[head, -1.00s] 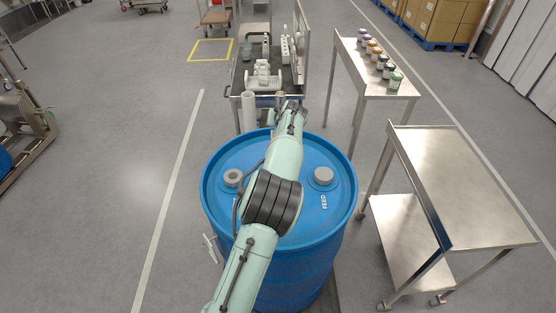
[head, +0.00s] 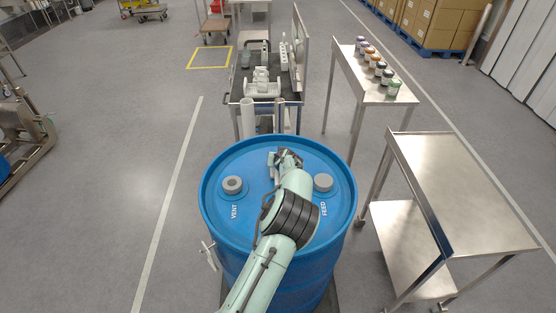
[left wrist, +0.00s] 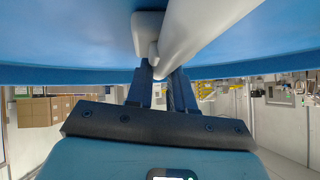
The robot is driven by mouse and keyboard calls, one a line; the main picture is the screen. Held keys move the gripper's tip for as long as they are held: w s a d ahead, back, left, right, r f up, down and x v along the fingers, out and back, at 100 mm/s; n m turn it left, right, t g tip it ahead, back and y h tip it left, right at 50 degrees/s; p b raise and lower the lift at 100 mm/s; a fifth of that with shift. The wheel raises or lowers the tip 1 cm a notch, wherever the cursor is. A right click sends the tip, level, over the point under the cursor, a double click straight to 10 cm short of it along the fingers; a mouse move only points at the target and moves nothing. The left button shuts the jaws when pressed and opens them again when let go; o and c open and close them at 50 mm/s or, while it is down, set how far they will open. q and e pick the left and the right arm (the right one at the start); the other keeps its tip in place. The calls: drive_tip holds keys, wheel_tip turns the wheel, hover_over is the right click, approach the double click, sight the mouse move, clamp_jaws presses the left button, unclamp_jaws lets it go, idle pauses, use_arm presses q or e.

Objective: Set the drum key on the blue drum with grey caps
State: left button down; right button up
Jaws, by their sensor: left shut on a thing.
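The blue drum (head: 225,215) stands upright in the middle of the head view. Its lid has a ringed grey cap (head: 232,185) marked VENT at left and a grey cap (head: 323,183) marked FEED at right. My left gripper (head: 284,158) is over the far middle of the lid, between and beyond the caps. In the left wrist view its dark fingers (left wrist: 162,88) are shut on the light grey drum key (left wrist: 205,30). The key, partly hidden in the head view, lies close along the lid; I cannot tell whether it touches. My right gripper is out of view.
Behind the drum is a dark-topped cart (head: 238,90) with white fixtures. A steel table (head: 347,60) with several small jars and an empty steel table (head: 450,190) stand at right. A small whitish fitting (head: 209,256) shows at the drum's left side.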

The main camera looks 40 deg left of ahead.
use_arm(q)
drive_tip(key=c, duration=1)
unclamp_jaws()
drive_tip(key=shift+f, duration=0.1)
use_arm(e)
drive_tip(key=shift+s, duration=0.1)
use_arm(q)
drive_tip(key=shift+d+r, duration=0.1)
drive_tip(key=shift+r, duration=0.15)
drive_tip(key=shift+s+d+r, duration=0.15)
drive_tip(key=shift+d, duration=0.15)
drive_tip(key=shift+b+v, duration=1.4)
drive_tip(key=shift+v, duration=4.15)
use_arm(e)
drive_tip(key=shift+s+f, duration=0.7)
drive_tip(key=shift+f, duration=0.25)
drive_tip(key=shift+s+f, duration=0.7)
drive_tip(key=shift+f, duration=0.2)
use_arm(q)
drive_tip(key=shift+s+a, duration=0.1)
drive_tip(key=shift+s, duration=0.05)
